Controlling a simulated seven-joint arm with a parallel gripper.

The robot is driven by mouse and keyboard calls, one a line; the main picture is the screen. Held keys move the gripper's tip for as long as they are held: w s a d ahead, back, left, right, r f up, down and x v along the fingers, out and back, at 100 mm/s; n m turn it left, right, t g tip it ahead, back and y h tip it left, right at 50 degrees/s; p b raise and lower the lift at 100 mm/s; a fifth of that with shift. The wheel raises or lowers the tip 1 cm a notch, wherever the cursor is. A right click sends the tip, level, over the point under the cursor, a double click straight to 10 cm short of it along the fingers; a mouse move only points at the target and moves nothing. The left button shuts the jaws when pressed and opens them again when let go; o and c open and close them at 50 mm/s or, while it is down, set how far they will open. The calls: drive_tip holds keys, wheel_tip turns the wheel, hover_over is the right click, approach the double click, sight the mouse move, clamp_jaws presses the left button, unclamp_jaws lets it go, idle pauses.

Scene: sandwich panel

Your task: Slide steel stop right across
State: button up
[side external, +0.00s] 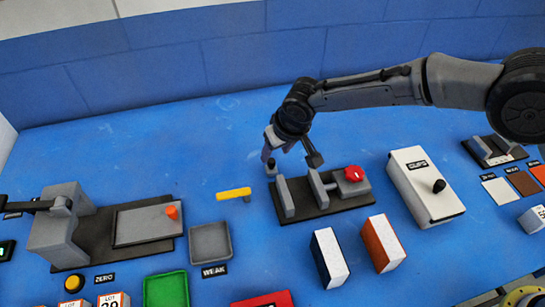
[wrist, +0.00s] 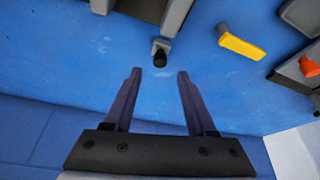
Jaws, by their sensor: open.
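A dark-based fixture (side external: 345,203) carries grey upright plates and a red knob (side external: 353,174) on a grey block at its right end. The left plate (side external: 286,199) and middle plate (side external: 319,188) stand apart; which part is the steel stop, I cannot tell for sure. A small black knob on a grey piece (side external: 271,167) is by the left plate's far end; it also shows in the wrist view (wrist: 160,56), ahead of and between my fingers. My gripper (side external: 291,160) is open and empty above the fixture's far side, its fingers (wrist: 155,72) apart.
A yellow-handled piece (side external: 233,194) lies left of the fixture. A white box (side external: 425,187) with a black knob stands to the right. Two blocks, dark-and-white (side external: 329,258) and orange-and-white (side external: 382,243), stand in front. A grey tray (side external: 210,242) is front left. The blue table behind is clear.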

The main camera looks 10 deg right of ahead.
sight(271, 160)
drive_tip(key=shift+x, duration=2.55)
clamp_jaws()
